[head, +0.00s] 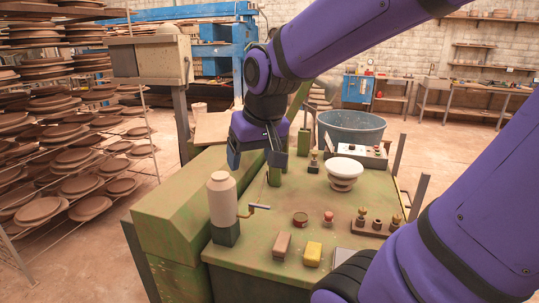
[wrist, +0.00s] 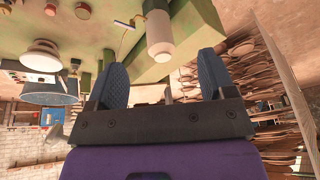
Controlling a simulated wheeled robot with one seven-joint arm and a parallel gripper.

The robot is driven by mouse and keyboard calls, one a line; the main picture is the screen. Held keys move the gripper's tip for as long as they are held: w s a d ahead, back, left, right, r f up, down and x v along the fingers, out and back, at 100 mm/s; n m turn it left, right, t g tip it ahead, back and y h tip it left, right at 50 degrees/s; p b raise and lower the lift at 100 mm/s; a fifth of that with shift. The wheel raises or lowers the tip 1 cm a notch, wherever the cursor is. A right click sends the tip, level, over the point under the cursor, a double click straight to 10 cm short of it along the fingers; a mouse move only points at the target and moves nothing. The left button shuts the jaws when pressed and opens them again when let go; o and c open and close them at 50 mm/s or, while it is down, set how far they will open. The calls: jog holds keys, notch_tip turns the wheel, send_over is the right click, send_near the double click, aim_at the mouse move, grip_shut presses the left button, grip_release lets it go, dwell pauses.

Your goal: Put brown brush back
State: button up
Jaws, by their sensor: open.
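No object is plainly a brown brush. A small brown block (head: 282,244) with a pale top lies on the green machine top (head: 255,265) near its front edge; I cannot tell if it is the brush. A wooden rack (head: 376,229) with several upright brown-knobbed pieces stands at the right. A small dark piece with a brown knob (head: 314,162) stands farther back. My gripper (head: 256,158) is open and empty, above the left back part of the machine top. In the wrist view, my gripper (wrist: 162,75) has its fingers spread with nothing between them.
A cream cylinder (head: 222,198) with a crank stands at the left. A yellow block (head: 312,253), a red button (head: 328,217), a round brown-topped piece (head: 300,219) and a white stacked bowl (head: 345,172) are on the top. A blue tub (head: 352,127) stands behind. Green posts rise near my gripper.

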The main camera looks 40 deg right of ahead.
jog(key=s+a+r+n+t, duration=0.1)
jog(key=s+a+r+n, duration=0.1)
jog(key=s, duration=0.6)
notch_tip(320, 180, up, 2)
jog(key=shift+s+a+n, duration=0.35)
jog(key=shift+a+n, duration=0.05)
jog(key=shift+a, duration=0.3)
